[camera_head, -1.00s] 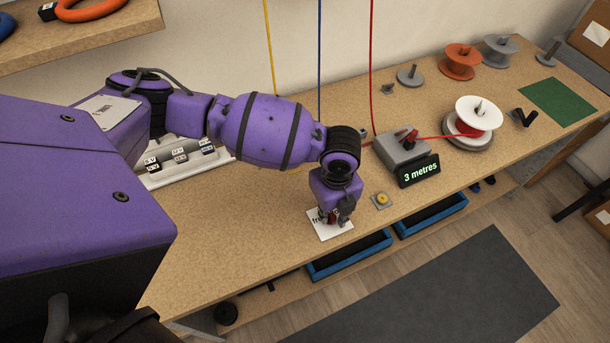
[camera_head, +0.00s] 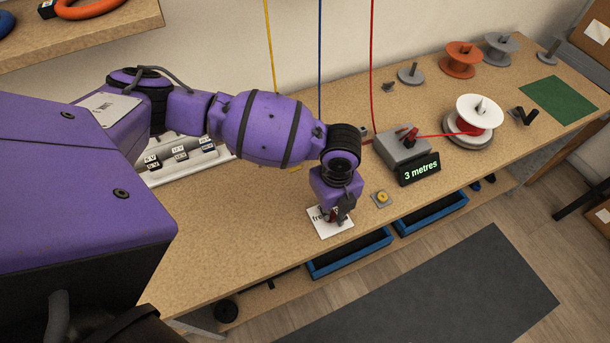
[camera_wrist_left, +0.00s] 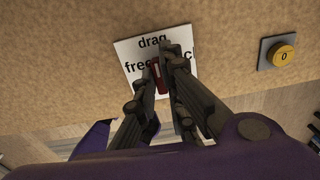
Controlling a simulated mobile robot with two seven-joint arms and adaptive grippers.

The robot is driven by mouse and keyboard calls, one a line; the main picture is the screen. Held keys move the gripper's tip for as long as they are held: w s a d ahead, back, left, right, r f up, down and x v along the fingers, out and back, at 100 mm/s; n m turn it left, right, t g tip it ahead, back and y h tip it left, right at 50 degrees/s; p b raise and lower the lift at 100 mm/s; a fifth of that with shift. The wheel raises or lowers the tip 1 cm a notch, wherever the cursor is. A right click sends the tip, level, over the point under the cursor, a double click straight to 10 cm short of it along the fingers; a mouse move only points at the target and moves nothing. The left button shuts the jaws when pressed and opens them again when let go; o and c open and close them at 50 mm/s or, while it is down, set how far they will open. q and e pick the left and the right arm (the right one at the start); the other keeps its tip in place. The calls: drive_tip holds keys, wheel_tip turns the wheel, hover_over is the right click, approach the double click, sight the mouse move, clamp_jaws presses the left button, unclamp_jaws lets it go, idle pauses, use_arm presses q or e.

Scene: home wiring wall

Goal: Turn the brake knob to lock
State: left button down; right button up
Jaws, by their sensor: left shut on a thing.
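My left gripper (camera_head: 338,214) points down over a white label plate (camera_head: 327,230) near the front edge of the workbench. In the left wrist view, the plate (camera_wrist_left: 126,48) reads "drag" at the top, "free" on the left and a partly covered word ending on the right. The fingers (camera_wrist_left: 163,66) are shut on the small red brake knob (camera_wrist_left: 161,80) on this plate. Most of the knob is hidden by the fingers; its red face with a pale line shows between them. My right gripper is not in view.
A yellow button (camera_head: 381,198) marked 0 sits just right of the plate. Behind it are a grey box (camera_head: 400,150) and a "3 metres" display (camera_head: 419,170). A white spool (camera_head: 479,112) stands further right. Blue trays (camera_head: 350,254) lie below the bench edge.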

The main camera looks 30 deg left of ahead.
use_arm(q)
drive_tip(key=shift+w+r, duration=0.1)
drive_tip(key=shift+m, duration=1)
drive_tip(key=shift+m, duration=1)
drive_tip(key=shift+m, duration=1)
